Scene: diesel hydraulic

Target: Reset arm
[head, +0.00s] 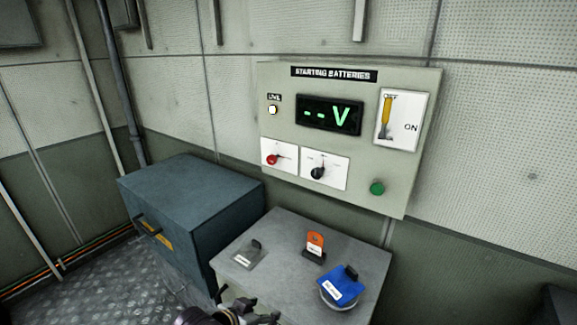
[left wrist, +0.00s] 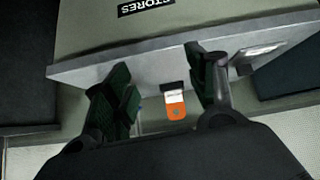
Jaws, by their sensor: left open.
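My left gripper (head: 244,308) is low in the head view, at the front edge of the small grey-topped cabinet (head: 290,232). In the left wrist view its dark fingers (left wrist: 165,88) are spread apart with nothing between the tips. That view shows the cabinet upside down, with a "STORES" label (left wrist: 146,6). An orange tag (head: 315,240) stands upright on the cabinet top; it also shows beyond the fingers in the left wrist view (left wrist: 176,110). My right gripper is in neither view.
A blue labelled item (head: 341,286) and a grey plate with a knob (head: 250,255) sit on the cabinet top. A blue-grey chest (head: 190,205) stands to its left. The "STARTING BATTERIES" panel (head: 418,155) hangs behind, with a yellow-handled switch (head: 387,115), knobs and a display.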

